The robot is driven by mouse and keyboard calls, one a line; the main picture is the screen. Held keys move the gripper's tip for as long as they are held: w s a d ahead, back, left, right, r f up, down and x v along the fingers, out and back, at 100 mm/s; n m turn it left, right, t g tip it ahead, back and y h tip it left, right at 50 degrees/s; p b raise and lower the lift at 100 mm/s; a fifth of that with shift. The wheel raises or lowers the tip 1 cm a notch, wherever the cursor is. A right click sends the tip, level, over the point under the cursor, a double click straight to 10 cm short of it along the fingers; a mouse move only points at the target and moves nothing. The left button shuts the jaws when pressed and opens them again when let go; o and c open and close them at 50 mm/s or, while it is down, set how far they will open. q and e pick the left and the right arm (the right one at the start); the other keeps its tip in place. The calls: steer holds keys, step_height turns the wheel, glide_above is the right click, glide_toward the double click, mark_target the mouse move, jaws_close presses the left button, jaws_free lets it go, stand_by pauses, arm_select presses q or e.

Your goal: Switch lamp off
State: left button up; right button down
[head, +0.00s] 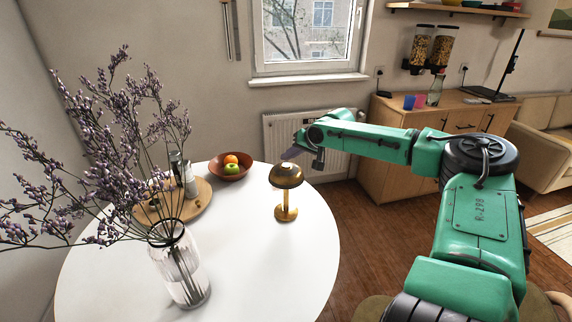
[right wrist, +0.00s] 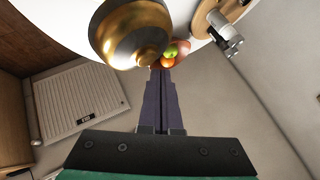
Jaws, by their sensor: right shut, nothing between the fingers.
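A small brass lamp (head: 286,180) with a domed shade stands upright on the round white table (head: 262,262). I cannot tell from the frames whether it is lit. My right gripper (head: 290,154) is just behind and above the lamp's shade in the head view, its arm reaching in from the right. In the right wrist view the shade (right wrist: 134,34) is large, close to the tips of my right gripper (right wrist: 161,72). The two fingers lie together with nothing between them. I cannot tell whether they touch the shade. My left gripper is not in view.
A fruit bowl (head: 231,168) stands left of the lamp. A wooden tray (head: 203,199) with shakers and a glass vase (head: 180,268) of tall purple flowers are further left. The table's front middle is clear. A radiator (head: 280,131) and wooden cabinet (head: 385,168) stand behind.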

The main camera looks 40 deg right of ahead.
mark_target(289, 167)
step_height(289, 167, up, 6)
steer(key=p, duration=0.4)
steer(key=shift+p, duration=0.3)
